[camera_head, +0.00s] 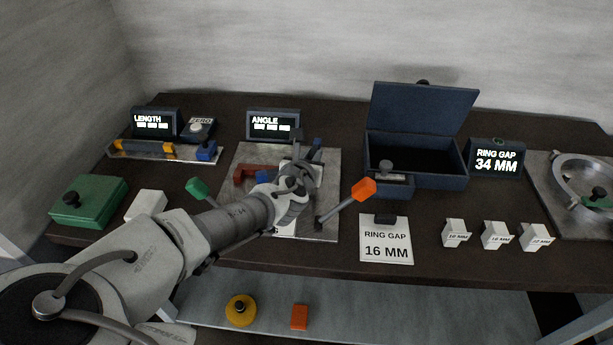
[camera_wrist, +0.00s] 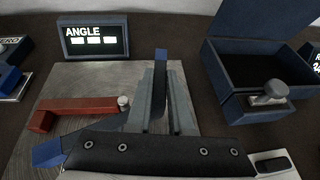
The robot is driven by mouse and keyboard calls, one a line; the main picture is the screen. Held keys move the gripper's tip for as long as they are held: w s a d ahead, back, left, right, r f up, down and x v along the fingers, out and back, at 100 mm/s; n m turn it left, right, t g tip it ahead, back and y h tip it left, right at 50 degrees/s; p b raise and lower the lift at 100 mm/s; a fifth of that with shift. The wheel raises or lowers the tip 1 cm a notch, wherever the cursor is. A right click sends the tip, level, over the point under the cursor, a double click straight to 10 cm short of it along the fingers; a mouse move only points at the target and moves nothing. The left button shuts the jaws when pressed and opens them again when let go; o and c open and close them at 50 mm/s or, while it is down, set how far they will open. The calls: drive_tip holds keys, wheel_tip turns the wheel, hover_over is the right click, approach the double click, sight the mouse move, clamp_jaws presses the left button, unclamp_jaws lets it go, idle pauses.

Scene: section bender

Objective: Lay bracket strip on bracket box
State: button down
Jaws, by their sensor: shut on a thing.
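The bracket strip (camera_wrist: 160,68) looks like a dark, bent strip with blue ends. One end stands up between my fingers in the wrist view, and a blue end shows at lower left. In the head view its blue part (camera_head: 318,148) shows beside my gripper (camera_head: 301,168). My gripper (camera_wrist: 164,90) is shut on the strip above the grey metal plate (camera_head: 245,160). The bracket box appears to be the dark blue box (camera_head: 433,181) with its lid raised, right of my gripper. Its visible interior is dark and looks empty. My wrist hides part of the strip.
A red bar (camera_wrist: 80,112) lies on the plate. Levers with green (camera_head: 197,189) and orange (camera_head: 364,189) ends flank my gripper. A grey knob (camera_head: 386,166) stands at the box's front left. A white card (camera_head: 386,247) and small white blocks (camera_head: 495,236) lie in front.

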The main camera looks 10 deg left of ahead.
drive_tip(key=shift+f+b, duration=0.65)
drive_tip(key=shift+f, duration=2.2)
drive_tip(key=shift+f, duration=0.15)
drive_tip(key=c, duration=0.8)
unclamp_jaws()
